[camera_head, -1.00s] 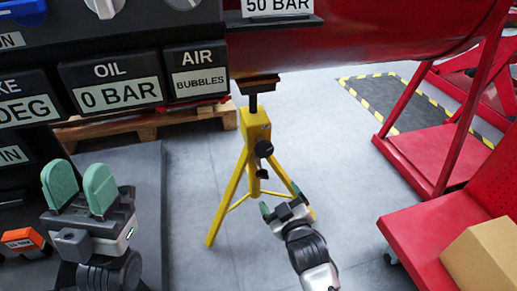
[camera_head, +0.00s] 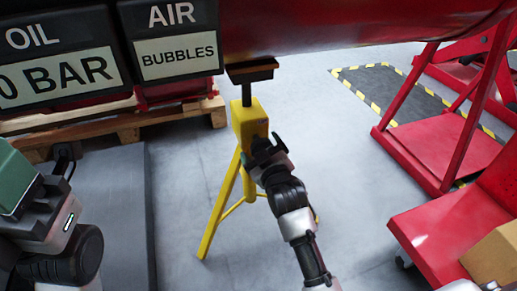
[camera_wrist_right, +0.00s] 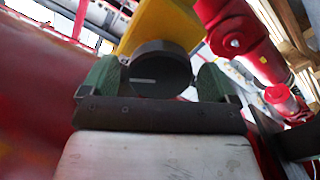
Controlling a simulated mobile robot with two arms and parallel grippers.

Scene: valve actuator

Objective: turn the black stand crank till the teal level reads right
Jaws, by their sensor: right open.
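The yellow tripod stand (camera_head: 246,122) stands on the grey floor under the red pipe and bears a dark support head (camera_head: 250,72). In the right wrist view the black crank knob (camera_wrist_right: 160,72), with a pale line on its face, sits against the yellow stand body (camera_wrist_right: 155,25). My right gripper (camera_wrist_right: 155,80) is open, its green fingers on either side of the knob; contact is unclear. In the head view my right gripper (camera_head: 262,148) hides the knob. My left gripper (camera_head: 12,180) is at the left edge, only partly in view. No teal level is discernible.
The OIL and AIR panel signs (camera_head: 178,45) hang upper left above a wooden pallet (camera_head: 120,122). The red pipe (camera_head: 340,25) crosses the top. A red cart (camera_head: 445,230) with a cardboard box (camera_head: 495,257) stands at the right. Floor around the tripod is clear.

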